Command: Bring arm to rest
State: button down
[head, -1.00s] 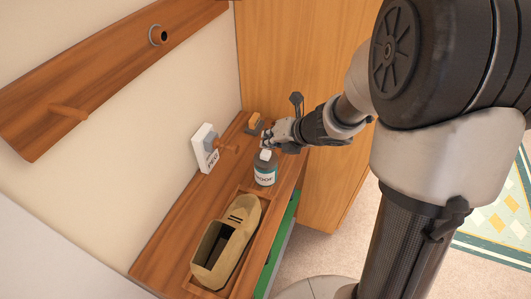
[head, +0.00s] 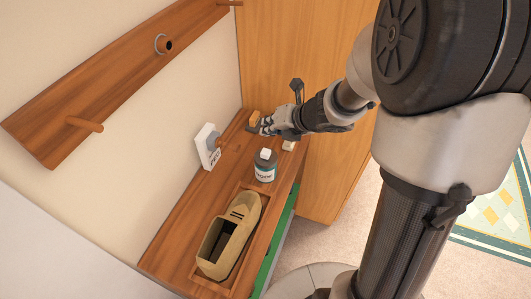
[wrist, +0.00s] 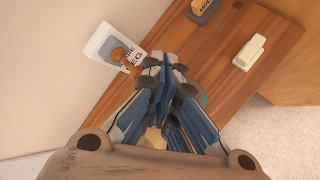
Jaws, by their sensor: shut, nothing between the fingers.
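My gripper (head: 264,128) is shut and empty, held above the far end of a wooden shelf (head: 190,219). In the wrist view its fingers (wrist: 166,66) are together with nothing between them. A dark spray-type can (head: 265,168) with a pale label and white top stands upright on the shelf, nearer than the gripper and apart from it. My gripper mostly hides the can in the wrist view.
A tan shoe (head: 234,228) lies in a recess at the shelf's near end. A white card with a peg (head: 208,146) is by the wall. A pegged rail (head: 100,85) is above; a wooden panel (head: 300,50) stands behind.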

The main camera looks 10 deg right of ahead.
jog(key=shift+r, duration=0.1)
jog(key=s+d+r+m+t+h, duration=0.1)
jog(key=s+d+r+m+h, duration=0.25)
jog(key=r+m, duration=0.35)
jog(key=s+d+r+m+h, duration=0.2)
jog(key=d+r+m+h, duration=0.3)
jog(key=m, duration=0.4)
jog(key=s+a+m+g+y, duration=0.2)
jog(key=s+a+m, duration=0.2)
jog(key=s+m, duration=0.4)
jog(key=s+a+m+g+y, duration=0.2)
jog(key=s+a+m, duration=0.3)
jog(key=s+m, duration=0.4)
jog(key=s, duration=0.5)
jog(key=shift+s+a+f, duration=0.2)
jog(key=shift+s+f, duration=0.05)
jog(key=shift+s, duration=0.05)
